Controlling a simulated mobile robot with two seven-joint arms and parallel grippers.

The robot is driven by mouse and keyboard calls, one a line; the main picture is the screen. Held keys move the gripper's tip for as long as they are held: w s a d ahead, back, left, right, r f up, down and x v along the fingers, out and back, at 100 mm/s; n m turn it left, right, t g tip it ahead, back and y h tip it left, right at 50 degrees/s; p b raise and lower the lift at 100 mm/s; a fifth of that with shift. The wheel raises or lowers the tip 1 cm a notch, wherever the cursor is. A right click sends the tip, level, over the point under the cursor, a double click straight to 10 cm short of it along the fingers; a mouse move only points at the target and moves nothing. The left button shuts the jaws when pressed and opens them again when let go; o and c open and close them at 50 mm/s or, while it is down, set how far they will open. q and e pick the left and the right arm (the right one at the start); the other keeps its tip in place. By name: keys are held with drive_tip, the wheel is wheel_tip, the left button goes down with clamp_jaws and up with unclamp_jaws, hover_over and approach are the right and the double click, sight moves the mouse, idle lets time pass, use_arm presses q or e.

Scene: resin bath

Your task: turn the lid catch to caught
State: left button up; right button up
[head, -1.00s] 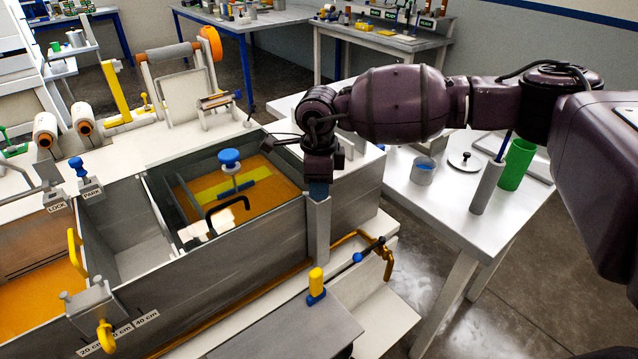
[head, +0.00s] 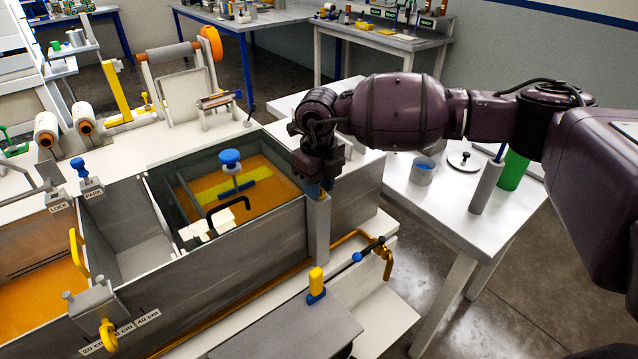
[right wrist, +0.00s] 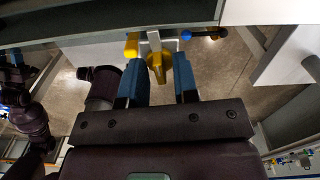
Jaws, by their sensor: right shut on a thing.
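The lid catch, a small yellow lever (right wrist: 157,64), shows in the right wrist view between the blue fingertips of my right gripper (right wrist: 160,86). In the head view my right gripper (head: 322,188) is at the top of the grey post (head: 318,230) at the bath's near right corner. The gripper is shut on the catch, and its wrist and fingers hide most of it there. The lid's black handle (head: 228,206) lies left of the post. My left gripper does not show clearly in either view.
The open bath (head: 215,255) holds amber resin and a blue knob (head: 230,158). A yellow knob (head: 317,280) and a valve with a blue-tipped handle (head: 368,250) stand below the post. A side table (head: 440,205) with a grey cup (head: 423,170) and green cylinder (head: 513,168) is right.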

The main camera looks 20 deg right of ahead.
drive_tip(key=shift+r+m, duration=0.15)
drive_tip(key=shift+m, duration=0.25)
drive_tip(key=o, duration=0.6)
wheel_tip(320, 180, up, 11)
drive_tip(key=shift+f+b, duration=0.1)
drive_tip(key=shift+b, duration=0.25)
idle(0.5)
